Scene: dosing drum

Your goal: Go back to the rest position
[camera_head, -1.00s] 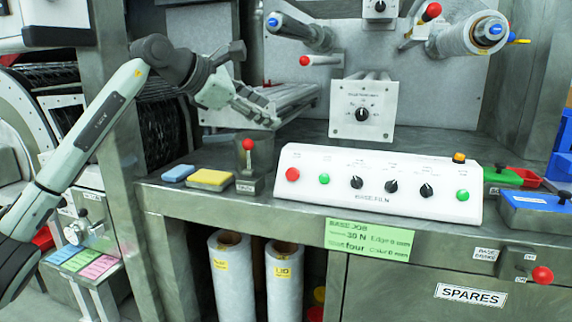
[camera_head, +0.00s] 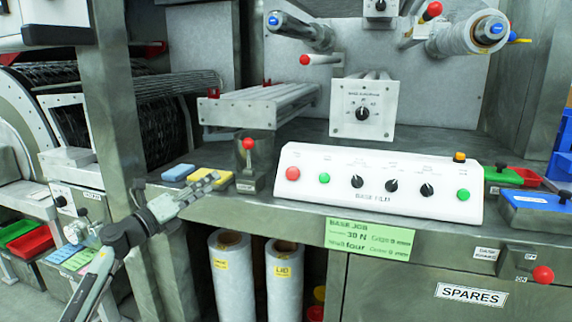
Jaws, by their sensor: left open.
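My left gripper (camera_head: 203,183) is in the lower left of the head view, in front of the bench edge. Its fingers are open and empty. They overlap the yellow sponge (camera_head: 218,177) in the picture; I cannot tell whether they touch it. My left arm comes up from the bottom left edge of the picture. My right gripper is not in view.
A blue sponge (camera_head: 178,172) and a red-knobbed lever (camera_head: 249,165) are near the gripper. A white control panel (camera_head: 380,183) stands on the bench. Two film rolls (camera_head: 284,275) stand below. Red and green bins (camera_head: 32,243) are at lower left.

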